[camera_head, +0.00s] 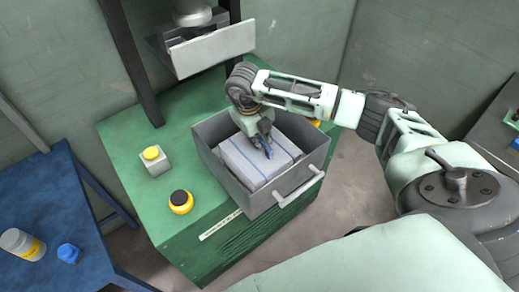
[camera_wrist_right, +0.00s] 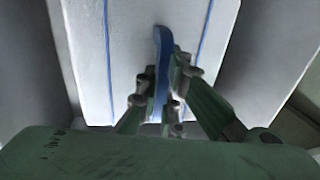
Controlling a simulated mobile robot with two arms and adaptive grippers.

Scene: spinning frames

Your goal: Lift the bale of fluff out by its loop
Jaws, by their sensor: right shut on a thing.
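The bale of fluff (camera_head: 252,163) is a pale block with thin blue stripes. It sits inside a grey open-topped bin (camera_head: 213,162) on a green machine. A blue loop (camera_wrist_right: 161,50) stands on top of the bale. My right gripper (camera_head: 265,143) reaches down into the bin from above. In the right wrist view its fingers (camera_wrist_right: 166,88) are shut on the blue loop, against the striped face of the bale. Part of the bale is hidden behind the gripper in the head view. My left gripper is in neither view.
The bin has a light handle (camera_head: 300,190) at its front. A button box with a yellow top (camera_head: 152,154) and a black-and-yellow knob (camera_head: 181,201) stand left of the bin. A grey press plate (camera_head: 213,48) hangs behind. A blue table (camera_head: 42,200) holds a jar and a blue cap.

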